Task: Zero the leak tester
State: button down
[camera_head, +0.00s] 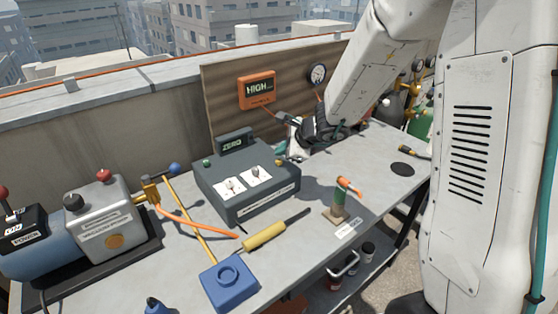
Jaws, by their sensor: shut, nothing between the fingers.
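The leak tester appears to be the dark grey box (246,205) in the middle of the bench. A small raised display (235,142) at its back reads ZERO. Its sloping top carries two white plates with small controls (229,187), a green button or lamp (206,163) and a small yellowish part (280,162) near the right rear corner. My gripper (293,155) is shut and empty, low at the tester's right rear corner. The arm hides part of it, and I cannot tell whether it touches the tester.
An orange gauge (257,90) reading HIGH and a round dial (317,74) hang on the back board. The right bench end is mostly clear.

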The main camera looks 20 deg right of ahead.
jog(key=shift+f, duration=0.15)
jog(key=shift+f, duration=0.3)
jog(key=shift+f, duration=0.45)
dwell(0.7)
jog(key=shift+r, duration=0.9)
notch_tip(320, 180, up, 5)
dwell(0.6)
dwell(0.6)
